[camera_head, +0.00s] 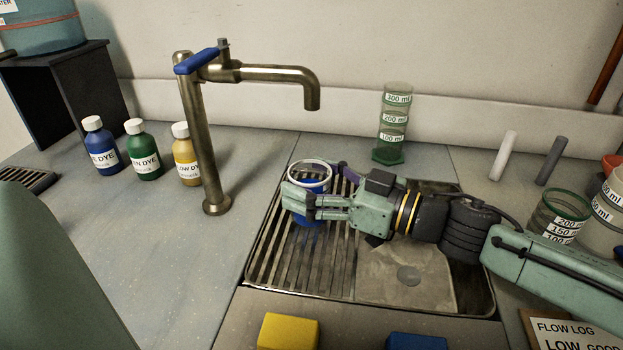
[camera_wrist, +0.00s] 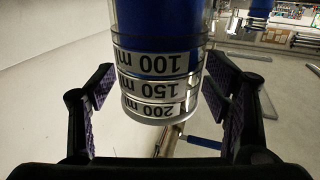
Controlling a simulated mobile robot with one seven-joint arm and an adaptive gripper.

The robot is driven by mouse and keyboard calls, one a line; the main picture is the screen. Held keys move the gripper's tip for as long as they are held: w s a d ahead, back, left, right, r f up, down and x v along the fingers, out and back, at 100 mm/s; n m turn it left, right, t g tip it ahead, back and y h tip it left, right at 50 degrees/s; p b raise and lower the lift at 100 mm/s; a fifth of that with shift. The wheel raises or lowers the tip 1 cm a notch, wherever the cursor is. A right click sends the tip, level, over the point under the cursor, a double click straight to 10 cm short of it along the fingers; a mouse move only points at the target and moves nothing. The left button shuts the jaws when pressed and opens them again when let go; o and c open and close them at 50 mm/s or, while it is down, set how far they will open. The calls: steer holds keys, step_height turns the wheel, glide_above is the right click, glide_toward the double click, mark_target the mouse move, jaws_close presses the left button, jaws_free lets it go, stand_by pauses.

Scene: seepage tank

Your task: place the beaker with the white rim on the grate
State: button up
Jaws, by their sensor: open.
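The beaker with the white rim (camera_head: 311,177) stands on the slatted grate (camera_head: 276,243) at the sink's left side, with blue contents inside. My gripper (camera_head: 312,196) reaches in from the right, with its fingers on either side of the beaker. In the wrist view the beaker (camera_wrist: 160,75) appears upside down between the two open fingers, with its 100, 150 and 200 ml labels showing. Gaps show between the beaker and the finger pads of my gripper (camera_wrist: 160,100). My fingers hide part of the beaker's wall in the head view.
A brass tap (camera_head: 207,130) with a blue lever rises left of the grate. A green graduated cylinder (camera_head: 391,125) stands behind. Dye bottles (camera_head: 143,150) are at left. A green-rimmed beaker (camera_head: 558,215) is at right. Yellow (camera_head: 288,331) and blue (camera_head: 416,342) blocks lie in front.

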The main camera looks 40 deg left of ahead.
steer(key=shift+r, duration=0.2)
steer(key=shift+w+d, duration=0.1)
steer(key=shift+d, duration=0.2)
steer(key=b+v, duration=0.1)
steer(key=v, duration=1)
steer(key=shift+d, duration=0.25)
